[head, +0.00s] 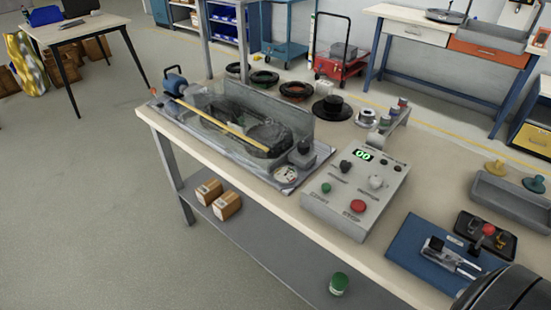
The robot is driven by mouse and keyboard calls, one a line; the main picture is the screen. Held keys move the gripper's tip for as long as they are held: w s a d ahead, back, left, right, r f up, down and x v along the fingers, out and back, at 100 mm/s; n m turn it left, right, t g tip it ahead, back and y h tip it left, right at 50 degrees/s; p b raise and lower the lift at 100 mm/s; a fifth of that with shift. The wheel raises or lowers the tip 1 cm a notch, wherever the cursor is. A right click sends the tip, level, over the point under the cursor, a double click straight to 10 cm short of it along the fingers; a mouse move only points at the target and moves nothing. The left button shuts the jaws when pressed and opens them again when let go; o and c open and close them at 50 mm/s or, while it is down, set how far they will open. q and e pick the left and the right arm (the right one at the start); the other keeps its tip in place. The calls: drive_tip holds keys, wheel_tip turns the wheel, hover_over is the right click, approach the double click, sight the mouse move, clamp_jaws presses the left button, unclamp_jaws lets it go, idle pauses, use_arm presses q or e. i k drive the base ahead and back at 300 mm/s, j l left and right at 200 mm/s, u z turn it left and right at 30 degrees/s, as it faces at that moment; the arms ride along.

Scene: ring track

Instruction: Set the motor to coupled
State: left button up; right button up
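A blue motor (174,80) sits at the far left end of the ring track unit (230,122) on the workbench. The track is a dark loop under a clear cover, with a yellow bar lying lengthwise across it. Whether the motor touches the track's drive is too small to tell. Neither of my grippers is in view.
A blue mat (408,240) with metal tools, a black tray with a red-topped item (488,230) and a grey bin (512,198) lie on the right. Black rings and a dark spool (332,108) stand behind the track. Boxes (227,206) and a green jar (339,284) are on the lower shelf.

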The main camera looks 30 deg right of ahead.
sight(174, 85)
drive_tip(key=i+j+z, duration=0.25)
drive_tip(key=i+j, duration=0.75)
drive_tip(key=i, duration=0.35)
drive_tip(key=i+j+z, duration=0.25)
drive_tip(key=i+j, duration=0.95)
